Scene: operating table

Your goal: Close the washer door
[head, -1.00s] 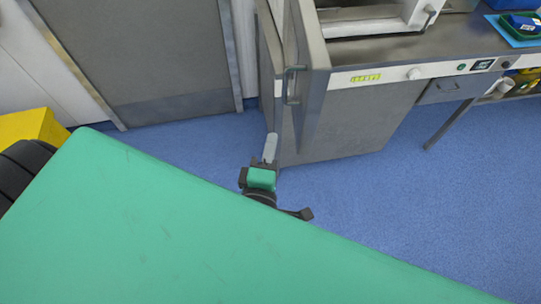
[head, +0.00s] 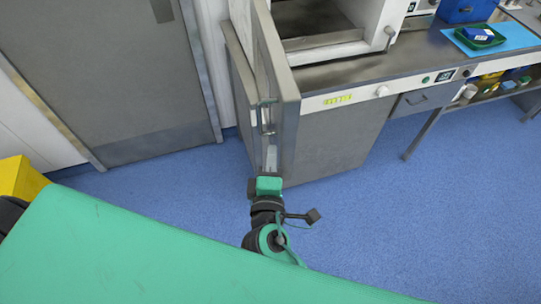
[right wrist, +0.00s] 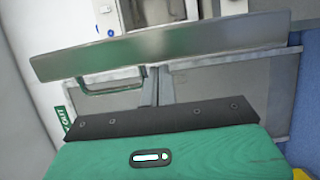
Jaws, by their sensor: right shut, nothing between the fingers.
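The washer door (head: 288,110) is a grey metal panel, standing ajar at the left end of the washer cabinet (head: 345,135) in the head view. Its bar handle (head: 266,115) is on the side facing left. My right gripper (head: 271,150) is shut and empty, beside the door's lower part and below the handle. Whether it touches the door cannot be told. In the right wrist view the door (right wrist: 180,40) slants across the top, with the handle (right wrist: 112,84) left of my fingers (right wrist: 153,88). My left gripper is not in view.
A worktop (head: 385,65) runs right above the cabinet, with a green tray (head: 480,38) on a blue mat. A grey room door (head: 110,80) is at the left. Blue floor (head: 360,220) is open at the right. A green surface (head: 130,260) fills the foreground.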

